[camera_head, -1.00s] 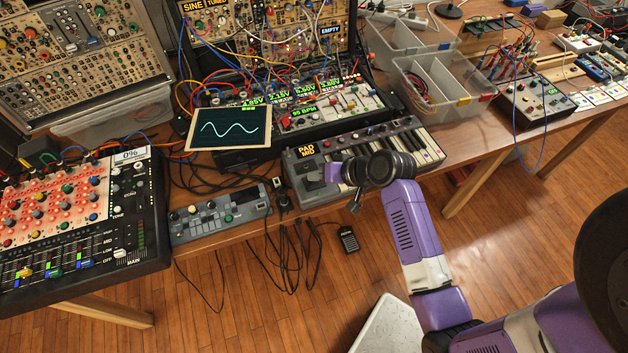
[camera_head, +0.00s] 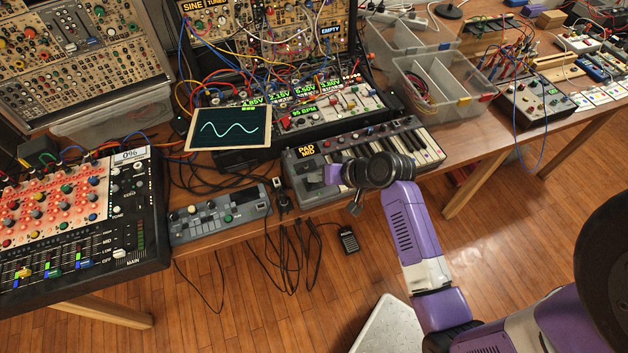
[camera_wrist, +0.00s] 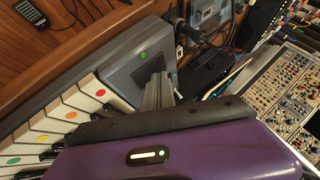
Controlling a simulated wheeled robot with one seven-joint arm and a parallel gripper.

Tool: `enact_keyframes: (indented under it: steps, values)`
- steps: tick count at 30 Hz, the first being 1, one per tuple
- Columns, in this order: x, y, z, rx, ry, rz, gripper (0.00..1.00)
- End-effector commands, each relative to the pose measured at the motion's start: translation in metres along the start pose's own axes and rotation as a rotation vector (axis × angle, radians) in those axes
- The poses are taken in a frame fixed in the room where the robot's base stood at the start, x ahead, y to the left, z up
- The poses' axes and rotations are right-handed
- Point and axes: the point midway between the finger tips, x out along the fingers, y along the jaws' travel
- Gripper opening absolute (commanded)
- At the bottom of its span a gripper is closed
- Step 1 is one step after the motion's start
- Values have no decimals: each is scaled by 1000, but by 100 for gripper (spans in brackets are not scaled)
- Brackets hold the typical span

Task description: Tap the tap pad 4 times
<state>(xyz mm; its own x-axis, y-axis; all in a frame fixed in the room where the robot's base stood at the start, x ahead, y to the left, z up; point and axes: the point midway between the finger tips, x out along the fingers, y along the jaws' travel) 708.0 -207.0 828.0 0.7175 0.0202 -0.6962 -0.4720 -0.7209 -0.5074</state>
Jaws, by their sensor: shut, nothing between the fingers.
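The tap pad is a dark grey square at the left end of a grey keyboard (camera_head: 425,150), by a small screen reading "PAD MID" (camera_head: 306,151). In the wrist view the pad (camera_wrist: 148,69) shows beside a lit green dot, partly hidden by my fingers. My gripper (camera_head: 326,176) is over the keyboard's left end, and my wrist hides some of the keys. In the wrist view my gripper (camera_wrist: 159,90) is shut and empty, with its grey fingertips at the pad. I cannot tell whether they touch it.
A small grey box with knobs (camera_head: 220,215) and a mixer (camera_head: 80,225) lie to the left. A screen with a sine wave (camera_head: 230,128) and patch cables stand behind. Cables hang off the front edge. A black pedal (camera_head: 348,239) lies on the floor.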

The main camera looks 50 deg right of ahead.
Motion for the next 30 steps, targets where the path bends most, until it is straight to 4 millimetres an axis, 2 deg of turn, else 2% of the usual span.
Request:
enact_keyframes:
  steps: [10, 23, 30]
  values:
    - [-11, -8, -7, 0, -1, 0, 0]
    - [-12, -9, -8, 0, -1, 0, 0]
    - [-27, -19, -19, 0, 0, 0, 0]
